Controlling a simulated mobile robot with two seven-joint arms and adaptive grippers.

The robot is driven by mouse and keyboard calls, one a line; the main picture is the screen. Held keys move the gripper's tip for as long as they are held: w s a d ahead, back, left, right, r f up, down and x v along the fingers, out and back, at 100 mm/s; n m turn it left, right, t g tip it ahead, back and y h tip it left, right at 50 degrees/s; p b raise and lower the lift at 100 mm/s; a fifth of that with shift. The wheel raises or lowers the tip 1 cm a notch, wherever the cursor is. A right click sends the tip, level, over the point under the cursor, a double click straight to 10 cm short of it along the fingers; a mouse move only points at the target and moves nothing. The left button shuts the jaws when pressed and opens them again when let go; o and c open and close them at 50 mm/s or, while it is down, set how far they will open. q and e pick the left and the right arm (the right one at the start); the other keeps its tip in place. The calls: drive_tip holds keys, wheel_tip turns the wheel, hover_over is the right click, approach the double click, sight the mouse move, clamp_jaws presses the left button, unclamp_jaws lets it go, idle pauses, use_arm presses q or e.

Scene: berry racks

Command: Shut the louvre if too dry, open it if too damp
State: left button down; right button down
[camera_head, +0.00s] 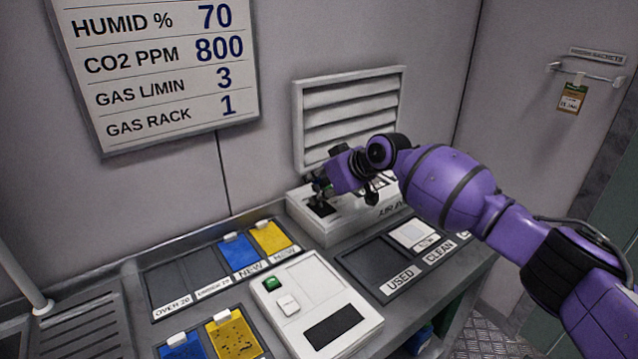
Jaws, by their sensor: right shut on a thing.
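The louvre (350,112), a pale frame with slanted slats, is on the back wall; gaps between its slats are hard to judge. Below it is a white control box (345,232) with a dark slot and a partly hidden label. My right gripper (320,190) is at this slot, shut on what looks like the lever, which is mostly hidden by the fingers. A wall board (160,85) reads HUMID % 70, CO2 PPM 800, GAS L/MIN 3, GAS RACK 1. My left gripper is not in view.
A white meter (310,305) with a green square and dark screen sits on the bench. Around it are blue and yellow cards (240,252) and trays marked OVER 20, NEW, USED (380,262) and CLEAN. A tag (571,97) hangs from a rail at right.

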drive_tip(key=shift+w+a+g+h+p, duration=0.3)
drive_tip(key=shift+w+g+h+p, duration=0.15)
drive_tip(key=shift+g+h, duration=0.15)
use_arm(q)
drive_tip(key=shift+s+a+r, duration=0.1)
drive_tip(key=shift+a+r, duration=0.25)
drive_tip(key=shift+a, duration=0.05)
use_arm(e)
drive_tip(key=shift+f, duration=0.15)
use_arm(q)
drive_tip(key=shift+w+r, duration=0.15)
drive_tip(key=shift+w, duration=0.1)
use_arm(e)
drive_tip(key=c, duration=1.8)
unclamp_jaws()
drive_tip(key=v, duration=1.1)
drive_tip(key=shift+r, duration=0.5)
drive_tip(key=shift+d+g, duration=0.1)
drive_tip(key=shift+g, duration=0.2)
